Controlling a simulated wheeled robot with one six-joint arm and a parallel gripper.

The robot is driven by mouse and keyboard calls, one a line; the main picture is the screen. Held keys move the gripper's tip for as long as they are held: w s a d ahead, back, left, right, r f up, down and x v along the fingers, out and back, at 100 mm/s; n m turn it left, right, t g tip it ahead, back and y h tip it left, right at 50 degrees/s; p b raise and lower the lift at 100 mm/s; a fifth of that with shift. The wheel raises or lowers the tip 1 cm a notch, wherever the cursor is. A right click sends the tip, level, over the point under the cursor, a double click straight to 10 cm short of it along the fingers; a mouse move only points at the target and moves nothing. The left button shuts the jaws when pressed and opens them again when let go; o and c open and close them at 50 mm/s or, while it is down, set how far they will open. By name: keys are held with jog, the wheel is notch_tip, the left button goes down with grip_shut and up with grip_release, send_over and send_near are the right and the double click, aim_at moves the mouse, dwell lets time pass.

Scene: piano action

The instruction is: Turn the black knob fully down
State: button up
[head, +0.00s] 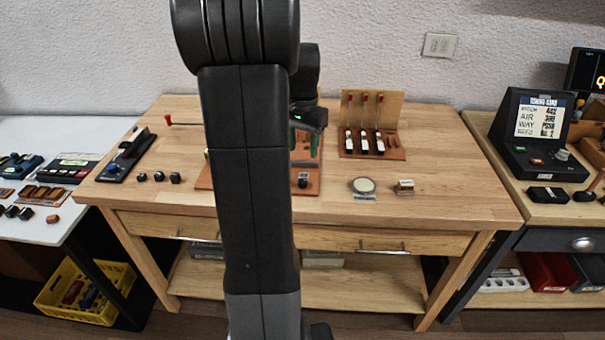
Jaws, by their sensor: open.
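My gripper (309,120) shows only in part behind my upright arm, above the middle of the wooden table; its jaws are open, with nothing seen held. A small dark knob-like piece (303,181) is on the reddish-brown board (307,190) below the gripper, partly hidden by my arm. Several small black pieces (158,176) stand in a row at the left of the table. The black tuning unit (541,130) on the right bench has a grey knob (562,155) and an orange one (537,162). I cannot tell which is the task's black knob.
The wooden table (440,190) holds a rack with red-tipped levers (366,125), a round pale disc (363,186) and a small block (405,187). A black device (127,156) lies at the left. A white table (70,215) stands farther left. The table's right side is clear.

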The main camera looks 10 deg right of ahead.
aim_at(303, 180)
notch_tip(303, 180, down, 11)
jog(key=shift+r, duration=0.1)
dwell(0.3)
grip_shut()
